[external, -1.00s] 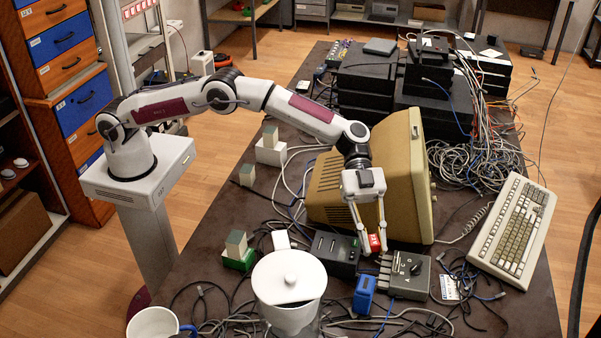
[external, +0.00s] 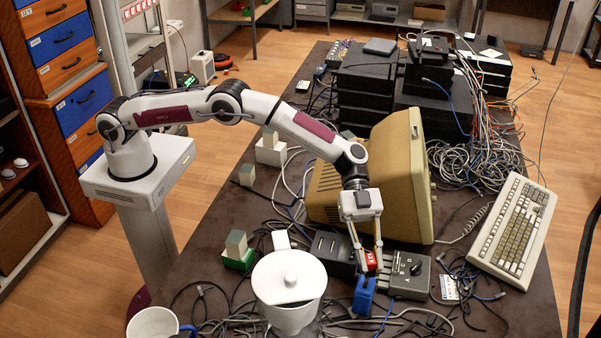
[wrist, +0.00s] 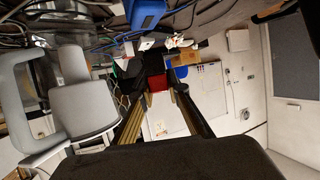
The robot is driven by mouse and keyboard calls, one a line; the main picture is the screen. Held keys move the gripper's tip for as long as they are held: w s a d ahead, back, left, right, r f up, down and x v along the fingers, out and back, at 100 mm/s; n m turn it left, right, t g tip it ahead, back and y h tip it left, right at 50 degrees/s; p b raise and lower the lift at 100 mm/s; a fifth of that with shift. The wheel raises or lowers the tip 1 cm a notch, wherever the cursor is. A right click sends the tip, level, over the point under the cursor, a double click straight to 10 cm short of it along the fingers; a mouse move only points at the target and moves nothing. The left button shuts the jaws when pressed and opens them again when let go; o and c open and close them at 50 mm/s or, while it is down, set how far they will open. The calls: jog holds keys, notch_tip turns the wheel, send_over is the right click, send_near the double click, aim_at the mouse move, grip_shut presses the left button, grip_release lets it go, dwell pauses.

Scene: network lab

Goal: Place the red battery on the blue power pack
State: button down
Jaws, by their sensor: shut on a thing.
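The red battery (external: 371,261) is held between the fingertips of my gripper (external: 367,262), which is shut on it. In the wrist view the battery (wrist: 157,101) shows between the two fingers (wrist: 156,88). The blue power pack (external: 363,297) stands on the dark table just in front of and slightly left of the battery in the external view. In the wrist view the blue pack (wrist: 146,13) is at the top edge, partly cut off. The battery looks apart from the pack; its exact height is hard to tell.
A black box (external: 335,252) lies left of my gripper and a grey switch box (external: 410,275) right of it. A beige monitor (external: 385,180) stands close behind. A white pitcher (external: 289,290) is front left. Loose cables (external: 440,325) cover the front of the table.

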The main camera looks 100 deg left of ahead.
jog(key=shift+f, duration=1.85)
jog(key=shift+f, duration=0.15)
jog(key=c, duration=1.9)
grip_release()
jog(key=shift+a+r, duration=0.15)
jog(key=shift+r, duration=0.05)
jog(key=shift+v, duration=1)
jog(key=shift+s+a+r, duration=0.1)
jog(key=shift+a+r, duration=0.05)
jog(key=shift+r, duration=1.65)
jog(key=shift+s+a+r, duration=0.1)
jog(key=shift+a+r, duration=0.05)
jog(key=shift+r, duration=1.65)
